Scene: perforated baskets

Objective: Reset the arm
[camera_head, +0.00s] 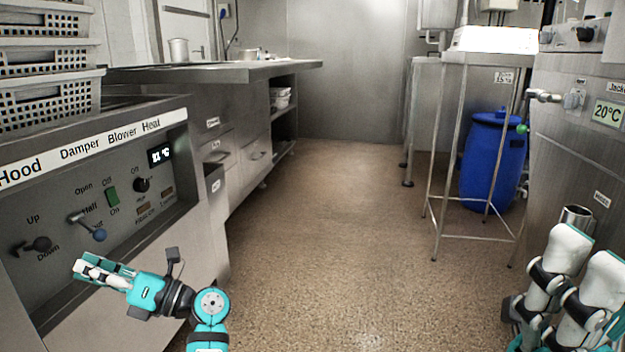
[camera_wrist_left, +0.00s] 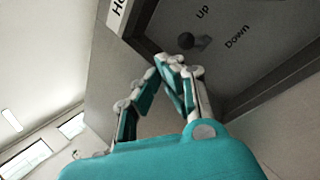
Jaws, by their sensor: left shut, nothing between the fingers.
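My left gripper (camera_head: 84,269) is in front of the control panel at the lower left of the head view, pointing left. In the left wrist view its fingers (camera_wrist_left: 174,66) come together at the tips and hold nothing. Behind them in that view is the panel's corner with a dark knob (camera_wrist_left: 186,41) between the words Up and Down. My right arm (camera_head: 563,262) shows at the lower right of the head view, folded; its gripper cannot be made out.
A steel counter (camera_head: 225,72) runs behind. A blue barrel (camera_head: 490,160) stands by a metal stand (camera_head: 452,150). The middle floor is clear.

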